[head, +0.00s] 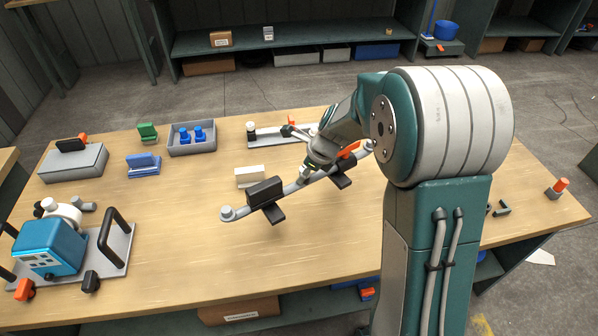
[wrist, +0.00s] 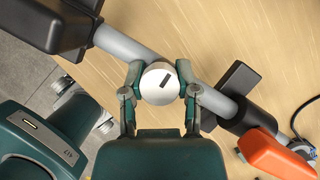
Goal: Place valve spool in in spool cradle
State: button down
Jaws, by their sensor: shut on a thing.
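The valve spool (head: 235,212) is a grey tube with round ends and a white valve body (wrist: 160,84) in its middle. My gripper (head: 307,173) is shut on this middle part; in the wrist view its fingers (wrist: 159,82) press on both sides of it. Two black angled supports, which look like the spool cradle (head: 265,191), stand under and beside the tube. The tube runs between the plates of each; one shows in the wrist view (wrist: 236,80). I cannot tell whether the tube rests on them. An orange part (wrist: 275,157) is near the tube's right end.
A white block (head: 250,177) and a pale plate with posts (head: 272,138) stand behind the spool. A grey tray with blue items (head: 192,149) and a blue holder (head: 143,166) are farther left. A blue pump (head: 50,247) stands at front left. The table front is clear.

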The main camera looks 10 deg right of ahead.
jog(key=w+f, duration=0.2)
jog(key=w, duration=0.1)
jog(key=w+f, duration=0.3)
jog(key=w, duration=0.1)
jog(key=w+d+f, duration=0.1)
jog(key=w+f, duration=0.2)
jog(key=shift+w+f, duration=0.25)
jog(key=shift+d+f, duration=0.1)
jog(key=shift+f, duration=1.3)
jog(key=shift+c, duration=1.8)
grip_release()
jog(key=shift+s+f, duration=0.1)
